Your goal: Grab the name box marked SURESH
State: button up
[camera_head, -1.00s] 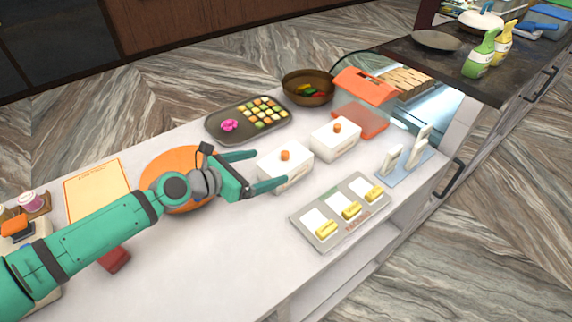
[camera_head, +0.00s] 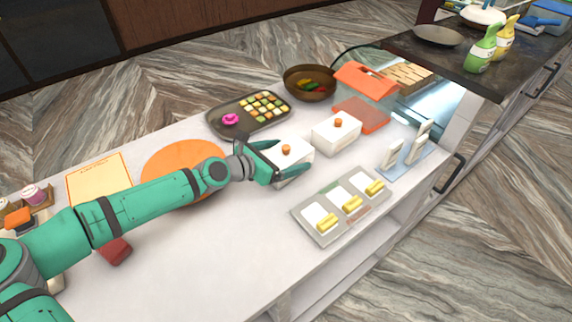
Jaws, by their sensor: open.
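Two white boxes with orange knobs on top stand on the white counter. The nearer box (camera_head: 297,158) is at the middle, and the other box (camera_head: 337,133) is to its right and farther back. I cannot read a name on either, so I cannot tell which is marked SURESH. My gripper (camera_head: 290,161) is open at the nearer box, with its fingers along the box's sides. The fingers partly hide the box's left part. I cannot tell whether they touch it.
A grey tray (camera_head: 333,235) with yellow pieces lies in front of the boxes. A dark tray of sweets (camera_head: 216,122), a brown bowl (camera_head: 308,92) and an orange-lidded case (camera_head: 362,80) stand behind. An orange round mat (camera_head: 160,155) lies left. White upright holders (camera_head: 417,143) stand right.

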jog(key=c, duration=1.2)
jog(key=shift+c, duration=0.2)
jog(key=shift+r, duration=0.1)
